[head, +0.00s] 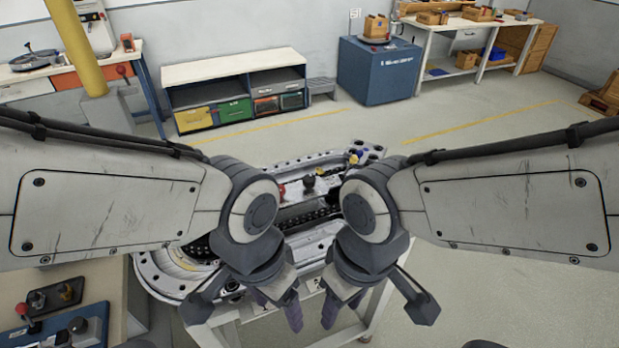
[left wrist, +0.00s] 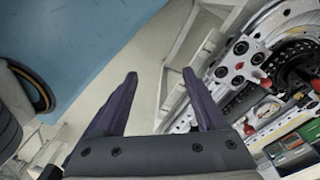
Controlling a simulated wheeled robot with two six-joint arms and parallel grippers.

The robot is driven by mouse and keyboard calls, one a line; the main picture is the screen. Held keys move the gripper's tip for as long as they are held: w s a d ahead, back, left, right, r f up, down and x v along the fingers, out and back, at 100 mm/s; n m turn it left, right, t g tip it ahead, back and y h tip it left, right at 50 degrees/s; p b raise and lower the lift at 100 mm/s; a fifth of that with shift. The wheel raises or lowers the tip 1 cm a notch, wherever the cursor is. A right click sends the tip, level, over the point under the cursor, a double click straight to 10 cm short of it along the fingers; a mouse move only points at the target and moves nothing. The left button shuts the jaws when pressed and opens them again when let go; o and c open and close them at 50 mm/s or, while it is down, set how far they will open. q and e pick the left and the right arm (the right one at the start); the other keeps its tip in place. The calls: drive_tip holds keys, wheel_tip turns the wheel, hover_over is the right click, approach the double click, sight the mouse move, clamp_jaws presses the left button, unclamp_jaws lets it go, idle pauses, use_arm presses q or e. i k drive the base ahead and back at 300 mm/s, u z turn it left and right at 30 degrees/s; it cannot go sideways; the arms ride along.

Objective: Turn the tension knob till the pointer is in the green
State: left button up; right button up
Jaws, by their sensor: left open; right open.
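A grey metal machine (head: 172,276) with a chain and a ring track stands on a pale stand in front of me. On it a black knob (head: 308,183) and a red knob (head: 282,190) show between my arms; I cannot tell which is the tension knob. In the left wrist view the machine's red knobs (left wrist: 264,80) and a green-marked panel (left wrist: 292,146) show at the right. No pointer can be made out. My left gripper (head: 276,308) is open and empty, also seen in the left wrist view (left wrist: 160,74). My right gripper (head: 342,308) is open, beside it.
A bench with a red-handled device (head: 22,310) stands at the lower left. A yellow post (head: 78,45) rises at the left. A shelf with coloured bins (head: 235,80), a blue cabinet (head: 378,72) and a workbench (head: 465,26) stand at the back. Floor at the right is clear.

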sight(308, 181)
drive_tip(key=z, duration=0.25)
drive_tip(key=k, duration=0.3)
drive_tip(key=u, duration=0.6)
drive_tip(key=i, duration=0.3)
drive_tip(key=k, duration=1.15)
drive_tip(key=z, duration=0.7)
drive_tip(key=i, duration=0.75)
drive_tip(key=u, duration=0.35)
drive_tip(key=i, duration=0.75)
drive_tip(key=u, duration=0.75)
